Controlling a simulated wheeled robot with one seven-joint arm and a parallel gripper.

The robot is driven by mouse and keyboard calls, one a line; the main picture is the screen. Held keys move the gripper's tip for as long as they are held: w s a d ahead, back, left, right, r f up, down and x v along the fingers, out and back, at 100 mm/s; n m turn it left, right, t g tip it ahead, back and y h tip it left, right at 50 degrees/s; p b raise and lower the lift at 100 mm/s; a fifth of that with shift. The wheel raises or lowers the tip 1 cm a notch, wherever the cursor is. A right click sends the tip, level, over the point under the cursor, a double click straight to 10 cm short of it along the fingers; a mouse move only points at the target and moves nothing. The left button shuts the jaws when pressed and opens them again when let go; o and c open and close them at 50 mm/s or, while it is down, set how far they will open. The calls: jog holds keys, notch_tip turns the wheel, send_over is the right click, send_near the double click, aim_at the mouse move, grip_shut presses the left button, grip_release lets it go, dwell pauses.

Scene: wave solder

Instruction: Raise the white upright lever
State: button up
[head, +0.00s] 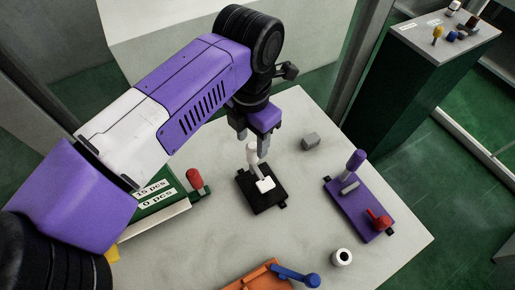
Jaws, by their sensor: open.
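The white upright lever (252,154) stands up from a small black base plate (266,200) near the middle of the table. I cannot tell whether either finger touches the lever.
A white ring-like part (341,257), an orange base with a blue lever (294,276), and a green labelled box beside a red knob (194,178) stand around.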

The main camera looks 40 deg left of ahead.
aim_at(252, 156)
notch_tip(252, 156, down, 8)
jog(key=shift+r+p, duration=0.25)
jog(key=shift+p, duration=0.25)
grip_shut()
dwell(1.2)
